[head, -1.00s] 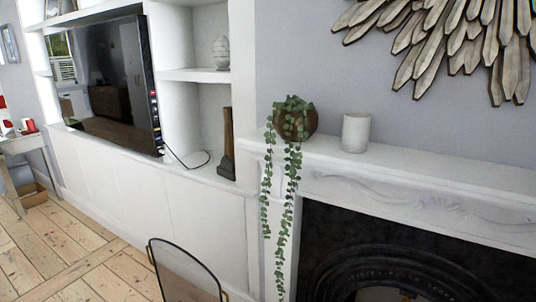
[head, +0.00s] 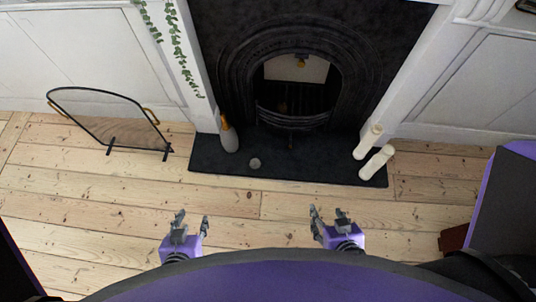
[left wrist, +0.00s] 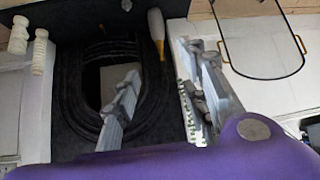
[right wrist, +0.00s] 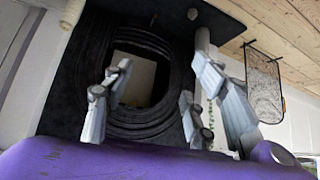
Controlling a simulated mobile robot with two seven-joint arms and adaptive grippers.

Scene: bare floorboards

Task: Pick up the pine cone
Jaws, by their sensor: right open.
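A small round greyish object (head: 255,163) lies on the dark hearth slab, left of its middle; it may be the pine cone, but it is too small to be sure. It also shows at the top of the left wrist view (left wrist: 126,5) and of the right wrist view (right wrist: 193,14). My left gripper (head: 192,219) is open and empty, in front of the hearth and left of this object. My right gripper (head: 328,213) is open and empty, in front of the hearth and right of it. Neither touches anything.
A grey bottle with an orange neck (head: 229,139) stands at the hearth's left. Two pale pillar-like pieces (head: 376,163) are at its right. A black fire screen (head: 110,120) stands on the left floor. The fireplace (head: 291,90) is behind. Floorboards before the hearth (head: 260,205) are clear.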

